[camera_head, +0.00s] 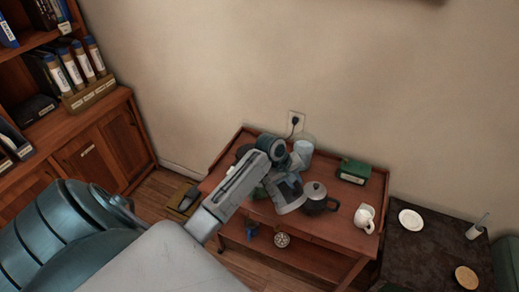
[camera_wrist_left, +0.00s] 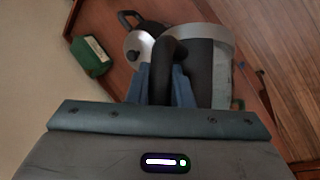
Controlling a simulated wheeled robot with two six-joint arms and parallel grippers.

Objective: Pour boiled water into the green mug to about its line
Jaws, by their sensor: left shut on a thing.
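My left gripper (camera_head: 281,180) is shut on the black handle of a grey metal kettle (camera_head: 291,201), over the wooden side table. In the left wrist view the black handle (camera_wrist_left: 170,75) lies between the blue fingers (camera_wrist_left: 163,86), with the kettle's grey body beyond it. A small green edge (camera_wrist_left: 237,103) shows beside the kettle in the wrist view; it may be the green mug, mostly hidden. Its line and any water inside cannot be seen. My right gripper is not in view.
A dark lidded teapot (camera_head: 318,200) stands close right of the kettle. A green box (camera_head: 353,171) is behind it, and a white jug (camera_head: 365,217) sits near the right end of the wooden table (camera_head: 341,235). A dark table with a white plate (camera_head: 411,220) stands farther right.

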